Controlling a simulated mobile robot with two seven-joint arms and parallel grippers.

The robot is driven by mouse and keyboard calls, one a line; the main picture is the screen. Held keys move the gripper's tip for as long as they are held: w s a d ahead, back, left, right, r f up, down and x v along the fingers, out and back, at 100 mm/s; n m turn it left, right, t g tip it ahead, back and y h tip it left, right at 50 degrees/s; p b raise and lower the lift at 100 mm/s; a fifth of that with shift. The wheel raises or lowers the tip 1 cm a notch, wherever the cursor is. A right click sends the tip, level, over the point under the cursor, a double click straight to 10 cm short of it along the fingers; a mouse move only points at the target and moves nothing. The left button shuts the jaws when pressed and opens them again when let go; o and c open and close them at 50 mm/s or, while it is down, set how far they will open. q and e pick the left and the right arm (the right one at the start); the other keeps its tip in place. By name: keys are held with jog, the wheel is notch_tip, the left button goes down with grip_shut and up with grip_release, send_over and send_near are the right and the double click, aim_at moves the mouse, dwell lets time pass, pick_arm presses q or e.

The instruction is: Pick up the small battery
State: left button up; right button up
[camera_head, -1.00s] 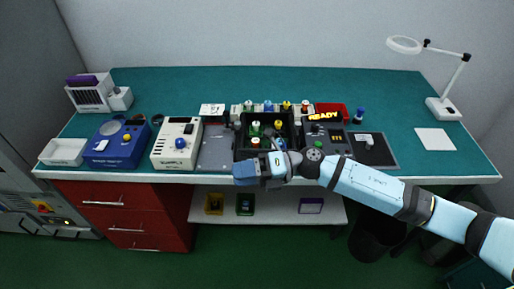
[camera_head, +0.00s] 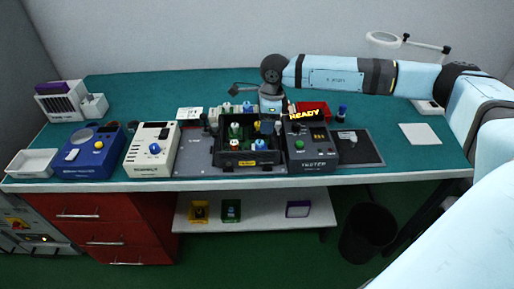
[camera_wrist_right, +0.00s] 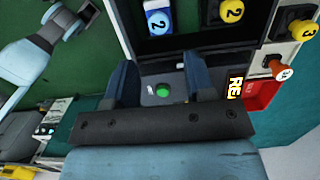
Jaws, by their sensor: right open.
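Several small cylindrical cells with coloured caps stand in and behind a black open box (camera_head: 225,159) on the bench. Inside are a green-capped cell (camera_head: 235,130), a red-capped one (camera_head: 234,145) and a blue-capped one (camera_head: 259,144). I cannot tell which is the small battery. My left gripper is not in view.
A tester (camera_head: 318,157) with a green button adjoins the box's right side, under a READY sign. A red bin (camera_head: 313,108) is behind it. A white device (camera_head: 150,155) and blue device (camera_head: 88,158) stand left.

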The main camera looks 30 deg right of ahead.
aim_at(260, 141)
jog(key=f, duration=0.4)
jog(key=shift+w+a+f, duration=0.15)
jog(key=shift+a+f, duration=0.05)
jog(key=shift+a, duration=0.1)
jog(key=f, duration=0.3)
jog(key=a+f+p, duration=0.1)
jog(key=f, duration=0.1)
jog(key=shift+w, duration=0.35)
jog(key=c, duration=0.7)
jog(key=shift+c, duration=0.2)
